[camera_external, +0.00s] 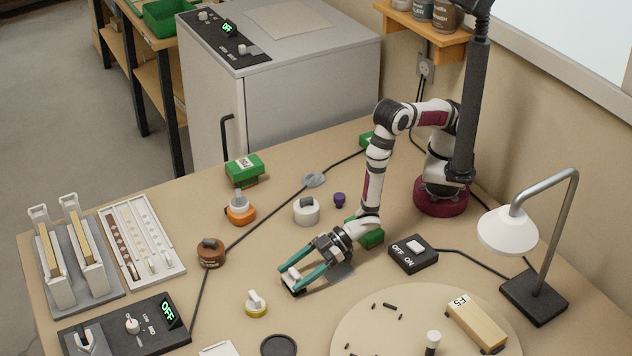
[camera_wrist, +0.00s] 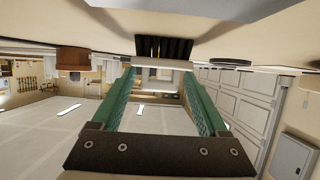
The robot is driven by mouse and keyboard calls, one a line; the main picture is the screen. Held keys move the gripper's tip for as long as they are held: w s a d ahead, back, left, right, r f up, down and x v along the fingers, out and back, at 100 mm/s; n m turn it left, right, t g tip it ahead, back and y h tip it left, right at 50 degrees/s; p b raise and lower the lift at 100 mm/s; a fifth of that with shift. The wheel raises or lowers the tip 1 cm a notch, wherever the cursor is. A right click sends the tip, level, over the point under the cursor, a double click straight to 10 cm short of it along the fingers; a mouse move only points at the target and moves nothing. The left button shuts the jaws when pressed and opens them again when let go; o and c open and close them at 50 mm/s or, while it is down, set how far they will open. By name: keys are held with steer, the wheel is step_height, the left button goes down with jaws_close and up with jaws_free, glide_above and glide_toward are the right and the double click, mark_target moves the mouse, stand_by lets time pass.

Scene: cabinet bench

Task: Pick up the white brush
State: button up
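My gripper (camera_external: 288,279) is low over the middle of the bench, its two teal fingers spread apart and pointing to the lower left. A small white thing (camera_external: 291,274) shows between the fingertips; it looks like the white brush. In the wrist view the brush (camera_wrist: 160,64) is straight ahead at the fingertips, with a pale body and a row of black bristles against the tabletop. The fingers stand on either side of it. I cannot tell whether they touch it. The fingers hide part of the brush in the outside view.
A yellow-based knob (camera_external: 257,303) and a brown knob (camera_external: 210,254) stand near the gripper. A white knob (camera_external: 306,210) is behind it. A black switch box (camera_external: 413,253) and a round board (camera_external: 373,331) lie to the right. A cable (camera_external: 262,222) crosses the bench.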

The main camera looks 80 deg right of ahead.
steer(key=c, duration=0.5)
